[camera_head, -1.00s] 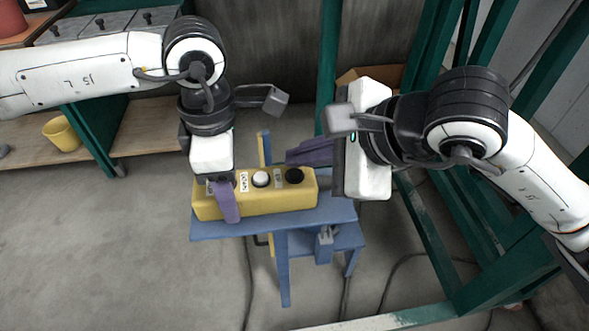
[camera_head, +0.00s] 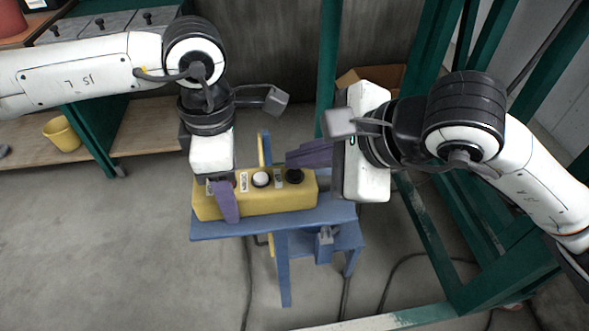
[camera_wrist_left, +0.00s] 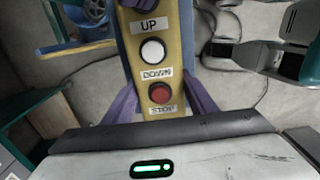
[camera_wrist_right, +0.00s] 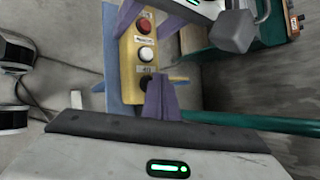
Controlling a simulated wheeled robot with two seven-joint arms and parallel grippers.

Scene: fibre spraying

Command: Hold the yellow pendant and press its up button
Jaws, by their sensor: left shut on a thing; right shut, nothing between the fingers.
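The yellow pendant (camera_head: 270,202) lies on a small blue stand. It has a black button (camera_head: 294,176), a white button (camera_head: 261,179) and a red button (camera_wrist_left: 160,93) in a row. In the left wrist view the UP label (camera_wrist_left: 150,26) is between the black and white buttons. My left gripper (camera_head: 227,200) is shut on the pendant at its red-button end, one purple finger on each side. My right gripper (camera_head: 292,158) is shut and empty, its purple fingertips close above the black button. In the right wrist view the fingertips (camera_wrist_right: 160,85) partly cover that button; I cannot tell whether they touch.
The blue stand (camera_head: 300,219) carries the pendant, with a grey clamp-like part at its front. Green frame posts (camera_head: 328,70) rise behind and at right. A workbench with a yellow cup (camera_head: 62,134) stands at left. Cables lie on the floor, which is clear in front.

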